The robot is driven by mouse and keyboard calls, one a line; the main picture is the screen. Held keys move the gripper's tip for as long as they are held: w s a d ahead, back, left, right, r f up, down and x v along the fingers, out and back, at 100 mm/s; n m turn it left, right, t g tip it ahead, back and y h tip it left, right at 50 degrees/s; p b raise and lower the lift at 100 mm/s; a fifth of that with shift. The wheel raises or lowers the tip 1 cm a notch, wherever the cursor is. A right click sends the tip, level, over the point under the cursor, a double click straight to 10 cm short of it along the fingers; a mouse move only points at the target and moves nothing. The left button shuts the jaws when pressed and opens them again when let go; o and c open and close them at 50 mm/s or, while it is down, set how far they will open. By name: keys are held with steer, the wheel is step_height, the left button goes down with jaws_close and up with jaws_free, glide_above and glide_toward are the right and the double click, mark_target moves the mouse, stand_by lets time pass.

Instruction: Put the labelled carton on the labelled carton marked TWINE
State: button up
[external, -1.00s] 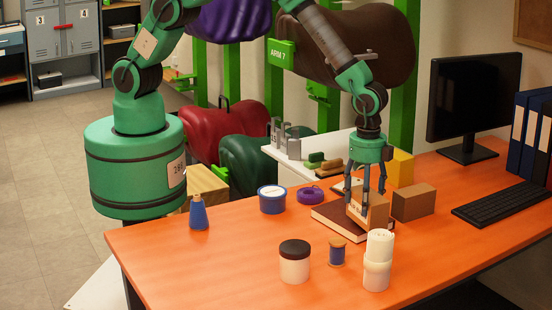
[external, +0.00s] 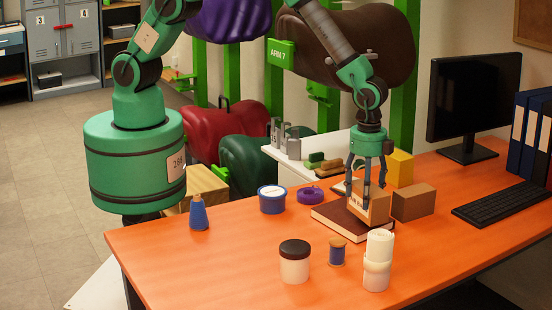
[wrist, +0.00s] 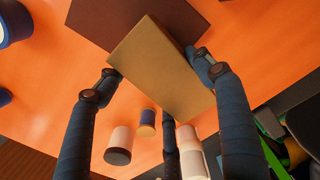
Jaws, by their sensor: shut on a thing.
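My gripper (external: 368,180) is shut on a tan carton (external: 368,208), which sits just above or on the dark brown book (external: 333,222). The carton has a pale label on its near face, partly behind a finger and too small to read. In the wrist view the carton (wrist: 160,68) sits between the fingers, its plain top facing the camera. A brown carton (external: 413,203) stands on the table just right of the held one. A yellow carton (external: 400,168) stands behind. No TWINE marking is readable on either.
In front stand a white jar with a dark lid (external: 294,262), a blue thread spool (external: 337,252) and a white stacked cylinder (external: 377,262). A blue tub (external: 272,199) and purple ring (external: 311,195) are left of the book. A keyboard (external: 507,207) lies right.

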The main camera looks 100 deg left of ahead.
steer(key=s+a+r+p, duration=0.1)
steer(key=a+r+p, duration=0.3)
steer(key=a+p, duration=0.3)
steer(key=s+a+r+n+p, duration=0.1)
steer(key=s+a+r+p, duration=0.1)
steer(key=a+p, duration=0.5)
steer(key=shift+a+r, duration=0.2)
steer(key=shift+r, duration=0.7)
steer(key=shift+w, duration=0.2)
steer(key=p, duration=0.2)
glide_above(412, 191)
steer(key=shift+f, duration=0.75)
steer(key=shift+f+p, duration=0.5)
steer(key=shift+f, duration=1.25)
steer(key=shift+f, duration=0.1)
